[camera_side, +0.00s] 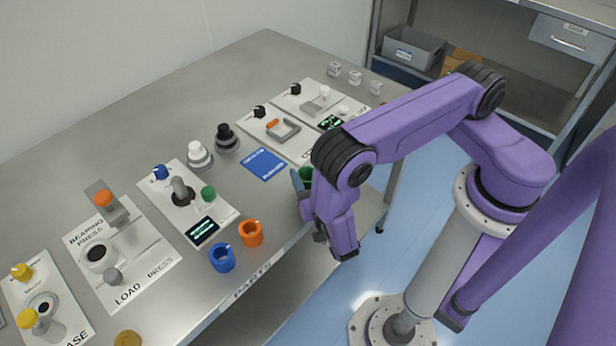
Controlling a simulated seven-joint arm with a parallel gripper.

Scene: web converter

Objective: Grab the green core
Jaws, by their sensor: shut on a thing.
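The green core (306,175) shows only as a small green patch beside my wrist, near the table's front edge. My arm hides most of it. My gripper (299,184) is at the core and shut on it. Only a bluish-grey part of the gripper shows on the core's left side. I cannot tell whether the core touches the table.
An orange core (251,233) and a blue core (222,258) stand left of my gripper along the table's front edge. A blue card (264,165) lies behind it.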

